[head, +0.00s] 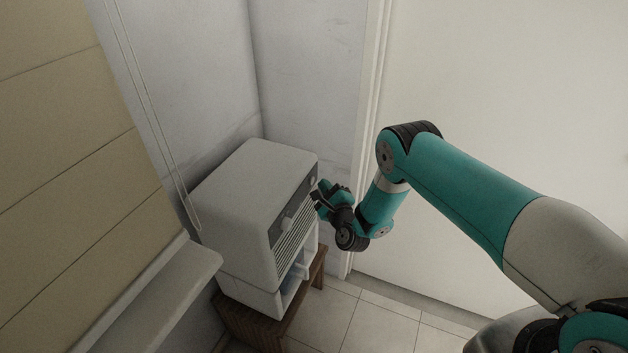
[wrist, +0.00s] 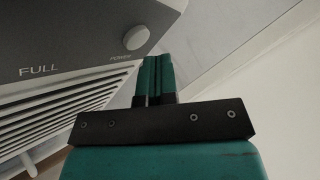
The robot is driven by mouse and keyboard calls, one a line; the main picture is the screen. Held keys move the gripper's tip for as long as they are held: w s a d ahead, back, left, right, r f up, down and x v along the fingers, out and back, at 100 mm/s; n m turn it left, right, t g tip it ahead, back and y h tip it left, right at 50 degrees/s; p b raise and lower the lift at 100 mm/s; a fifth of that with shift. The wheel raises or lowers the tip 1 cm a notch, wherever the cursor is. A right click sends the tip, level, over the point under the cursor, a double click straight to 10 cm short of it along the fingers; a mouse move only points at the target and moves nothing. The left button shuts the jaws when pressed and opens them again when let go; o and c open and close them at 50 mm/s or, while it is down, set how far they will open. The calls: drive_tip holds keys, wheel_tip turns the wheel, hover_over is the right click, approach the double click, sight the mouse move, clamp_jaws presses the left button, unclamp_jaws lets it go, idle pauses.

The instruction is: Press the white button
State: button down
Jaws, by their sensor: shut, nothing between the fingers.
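The white button (wrist: 136,38) is a small round knob with a tiny label under it, on the dark grey panel of a white machine (head: 240,195). In the head view the button (head: 312,181) is a small light spot near the panel's right end. My gripper (wrist: 156,62) is shut and empty, its teal fingers side by side. In the wrist view the fingertips appear just below and right of the button. In the head view my gripper (head: 316,198) is close in front of the panel's right end. I cannot tell whether it touches the machine.
The machine stands on a wooden stool (head: 250,325) near a wall corner. A pale ledge (head: 150,295) is at left. Tiled floor (head: 375,318) is open at right.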

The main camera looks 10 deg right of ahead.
drive_tip(key=shift+s+d+r+p, duration=0.35)
drive_tip(key=shift+d+p, duration=0.1)
drive_tip(key=shift+p, duration=1.8)
drive_tip(key=s+d+p, duration=0.1)
drive_tip(key=p, duration=0.1)
drive_tip(key=s+d+p, duration=0.1)
drive_tip(key=p, duration=0.2)
drive_tip(key=d+p, duration=0.1)
drive_tip(key=p, duration=0.2)
drive_tip(key=shift+s+d+f, duration=0.25)
drive_tip(key=shift+s+d, duration=0.15)
